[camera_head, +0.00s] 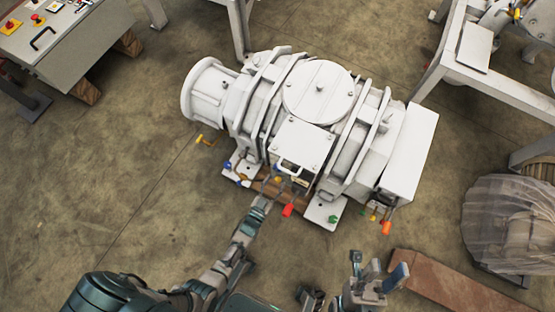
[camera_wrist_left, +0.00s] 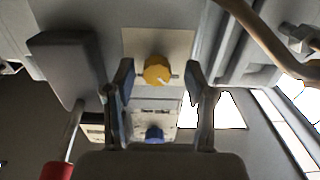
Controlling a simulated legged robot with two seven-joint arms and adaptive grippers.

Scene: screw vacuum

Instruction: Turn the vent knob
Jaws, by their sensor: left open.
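The vent knob (camera_wrist_left: 157,70) is a round yellow knob on a pale square plate, at the upper middle of the left wrist view. In the head view a small yellow spot (camera_head: 278,179) at the front of the white vacuum machine (camera_head: 318,88) appears to be this knob, partly hidden by the gripper. My left gripper (camera_head: 284,184) is at the machine's front. In the left wrist view its fingers (camera_wrist_left: 158,78) are open, one on each side of the knob, with gaps. Contact is not visible. My right gripper (camera_head: 376,266) is open and empty, low and right of centre.
A red handle (camera_head: 288,210) hangs close to my left gripper. A blue knob (camera_wrist_left: 154,134) lies below the yellow one. A brown beam (camera_head: 460,295) and a wrapped bundle (camera_head: 510,225) are at right.

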